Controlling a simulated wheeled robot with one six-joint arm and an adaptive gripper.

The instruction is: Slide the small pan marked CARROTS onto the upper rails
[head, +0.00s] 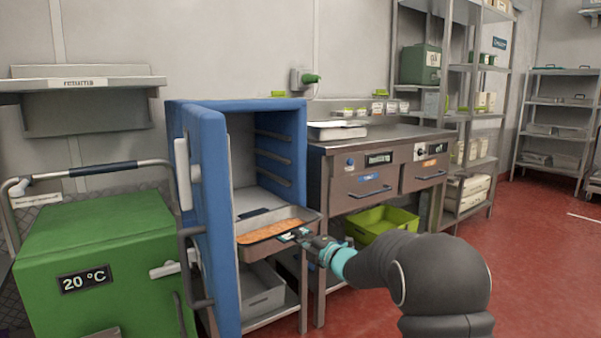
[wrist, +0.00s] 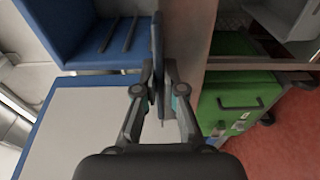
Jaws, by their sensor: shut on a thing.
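A shallow metal pan (head: 291,219) with orange contents is level at the lower front of the open blue cabinet (head: 298,124) in the head view. No CARROTS mark is readable on it. My gripper (head: 299,236) is shut on its front rim. In the wrist view the pan (wrist: 158,55) shows nearly edge-on between the fingers of my gripper (wrist: 160,92). Rails (head: 273,158) run along the cabinet's right inner wall, above the pan. Two rails (wrist: 122,35) also show in the wrist view. Whether the pan touches any rail or the cabinet floor cannot be told.
The blue cabinet door (head: 213,215) stands open at the left, close to the pan. A green container (head: 105,250) is left of it. A steel counter (head: 385,150) with drawers is right of the cabinet. A grey bin (head: 262,292) sits below. The cabinet space above the pan looks empty.

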